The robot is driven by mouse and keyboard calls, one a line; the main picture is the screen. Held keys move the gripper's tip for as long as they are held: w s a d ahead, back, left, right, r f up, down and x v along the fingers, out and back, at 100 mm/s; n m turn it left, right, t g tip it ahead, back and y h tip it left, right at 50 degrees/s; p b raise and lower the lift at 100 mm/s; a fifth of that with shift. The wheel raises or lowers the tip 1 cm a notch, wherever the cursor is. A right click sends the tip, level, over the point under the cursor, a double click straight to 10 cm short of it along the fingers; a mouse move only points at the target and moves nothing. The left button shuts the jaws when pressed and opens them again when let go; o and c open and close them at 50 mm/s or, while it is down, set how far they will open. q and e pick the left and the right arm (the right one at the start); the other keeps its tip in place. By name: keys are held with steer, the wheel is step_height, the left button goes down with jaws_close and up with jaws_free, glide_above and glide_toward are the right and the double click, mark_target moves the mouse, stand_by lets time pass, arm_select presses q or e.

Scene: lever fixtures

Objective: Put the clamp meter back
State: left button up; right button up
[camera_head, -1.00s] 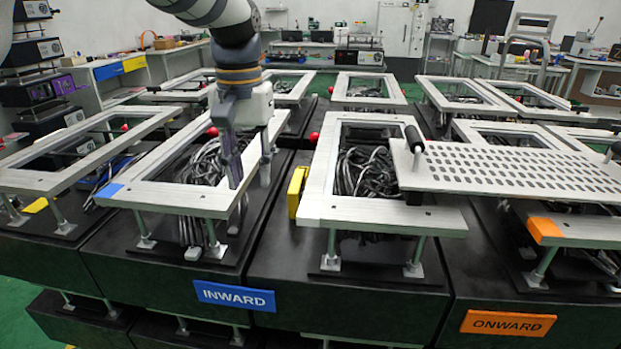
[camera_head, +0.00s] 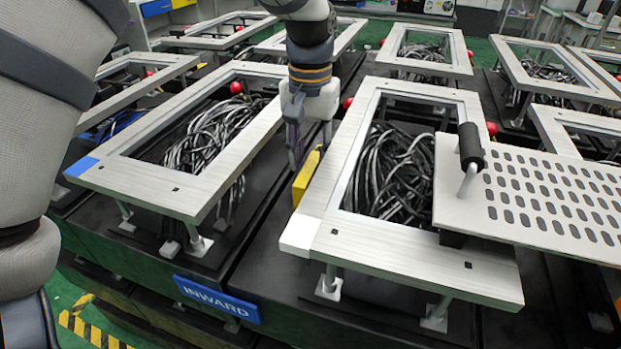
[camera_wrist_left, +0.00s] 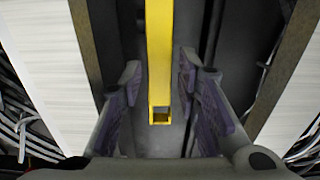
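A yellow, box-like object (camera_head: 306,178) stands in the narrow gap between two metal frames in the head view. It is the only thing here that could be the clamp meter, but I cannot confirm that. In the left wrist view it is a long yellow bar (camera_wrist_left: 160,60) with a hollow square end. My right gripper is not in view.
Silver frames filled with dark cables stand left (camera_head: 140,178) and right (camera_head: 385,262) of the gap. A perforated plate with a black handle (camera_head: 471,148) covers part of the right one. A blue INWARD sign (camera_head: 216,299) is on the front. Red knobs (camera_head: 236,87) stand nearby.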

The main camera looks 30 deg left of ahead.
mark_target(310, 166)
arm_select(q)
step_height(310, 166, down, 3)
steer(key=shift+s, duration=0.15)
jaws_close()
steer(key=shift+r, duration=0.1)
